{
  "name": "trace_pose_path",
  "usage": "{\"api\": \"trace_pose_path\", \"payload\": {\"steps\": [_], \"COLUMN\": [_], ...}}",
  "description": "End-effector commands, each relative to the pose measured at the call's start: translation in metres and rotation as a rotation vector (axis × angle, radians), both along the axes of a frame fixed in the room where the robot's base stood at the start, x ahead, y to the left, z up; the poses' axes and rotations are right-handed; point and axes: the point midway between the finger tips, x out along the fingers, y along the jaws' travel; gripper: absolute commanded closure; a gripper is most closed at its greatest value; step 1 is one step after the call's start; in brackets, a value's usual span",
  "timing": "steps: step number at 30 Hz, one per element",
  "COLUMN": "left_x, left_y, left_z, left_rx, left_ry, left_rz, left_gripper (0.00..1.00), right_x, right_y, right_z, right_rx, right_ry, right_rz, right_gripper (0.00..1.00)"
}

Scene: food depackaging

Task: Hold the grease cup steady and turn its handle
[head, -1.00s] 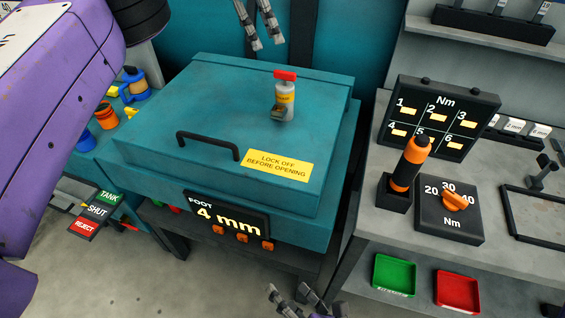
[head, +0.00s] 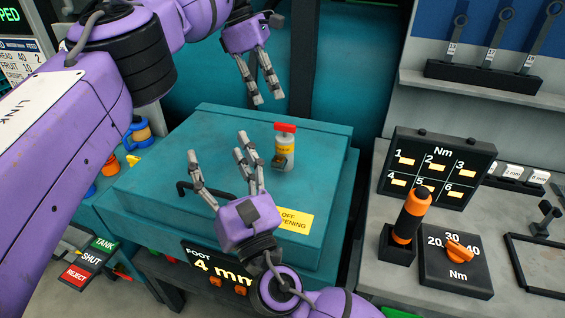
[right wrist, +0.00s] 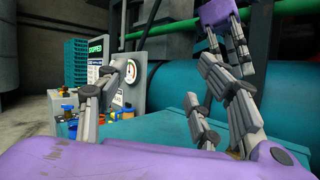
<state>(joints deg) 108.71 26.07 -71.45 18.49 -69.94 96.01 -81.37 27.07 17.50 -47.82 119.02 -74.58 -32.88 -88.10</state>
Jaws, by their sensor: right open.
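The grease cup (head: 285,150), a small pale cylinder with a yellow label and a red cross handle (head: 285,128), stands upright on the teal lid (head: 160,188). My left gripper (head: 269,99) hangs fingers-down above and slightly left of the cup; its fingers are apart and empty, not touching it. My right gripper (head: 218,148) is in front and left of the cup, over the lid, with open, empty fingers pointing away from me. In the right wrist view, the right fingers (right wrist: 165,72) are spread wide, and part of the left gripper (right wrist: 222,14) shows beyond.
The lid has a black bar handle (head: 183,189) and a yellow notice (head: 293,220), both partly hidden by my right gripper. A grey bench at right carries an orange-handled driver (head: 411,215), a dial block (head: 455,262) and an Nm panel (head: 438,167). The lid's right side is clear.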

Motion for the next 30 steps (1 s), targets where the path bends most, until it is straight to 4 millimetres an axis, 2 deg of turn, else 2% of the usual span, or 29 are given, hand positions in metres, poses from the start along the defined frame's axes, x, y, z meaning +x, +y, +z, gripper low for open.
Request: {"api": "trace_pose_path", "payload": {"steps": [1, 3, 6, 9, 12, 16, 20, 30], "left_x": [0.0, 0.0, 0.0, 0.0, 0.0, 0.0, 0.0, 0.0], "left_y": [0.0, 0.0, 0.0, 0.0, 0.0, 0.0, 0.0, 0.0], "left_z": [0.0, 0.0, 0.0, 0.0, 0.0, 0.0, 0.001, 0.0], "left_rx": [0.0, 0.0, 0.0, 0.0, 0.0, 0.0, 0.0, 0.0], "left_ry": [0.0, 0.0, 0.0, 0.0, 0.0, 0.0, 0.0, 0.0], "left_rz": [0.0, -0.001, -0.001, -0.001, -0.001, -0.001, -0.001, -0.001], "left_gripper": [0.69, 0.69, 0.69, 0.69, 0.69, 0.69, 0.69, 0.69], "right_x": [0.026, 0.058, 0.096, 0.123, 0.139, 0.149, 0.159, 0.209], "right_y": [-0.011, -0.029, -0.055, -0.078, -0.096, -0.109, -0.113, -0.116], "right_z": [-0.011, -0.029, -0.058, -0.086, -0.108, -0.127, -0.132, -0.131], "right_rx": [-0.018, -0.053, -0.104, -0.154, -0.192, -0.225, -0.236, -0.235], "right_ry": [0.029, 0.078, 0.161, 0.244, 0.312, 0.366, 0.382, 0.38], "right_rz": [-0.082, -0.192, -0.332, -0.44, -0.514, -0.564, -0.58, -0.579], "right_gripper": [0.39, 0.39, 0.39, 0.39, 0.39, 0.39, 0.39, 0.39]}}
